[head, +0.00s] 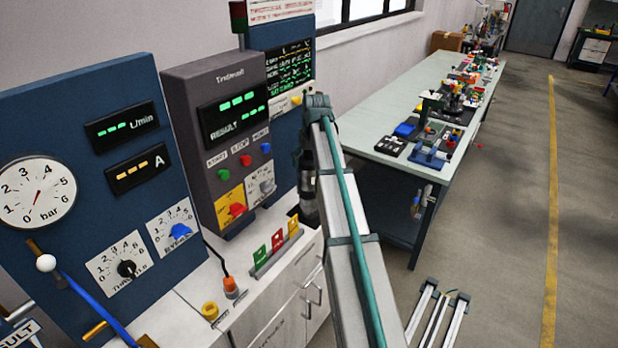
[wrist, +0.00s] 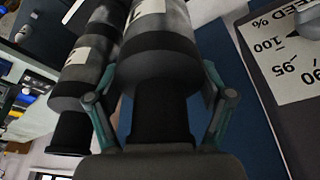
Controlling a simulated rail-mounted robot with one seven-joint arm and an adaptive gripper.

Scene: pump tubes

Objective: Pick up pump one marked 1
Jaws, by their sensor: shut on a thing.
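In the wrist view a dark grey and black pump tube (wrist: 158,62) stands between the two teal fingers of my gripper (wrist: 160,105). The fingers are shut on it, one on each side. A white label (wrist: 148,8) on it is cut off by the top edge, and its number cannot be read for sure. A second, similar tube (wrist: 78,88) is just to the left, with a white label whose mark is not clear. In the head view my arm stands in the middle; the gripper and the tubes cannot be made out there.
In the wrist view a grey panel with a speed dial (wrist: 285,70) is close on the right. In the head view a blue gauge panel (head: 85,190) and a grey result panel (head: 225,140) stand left.

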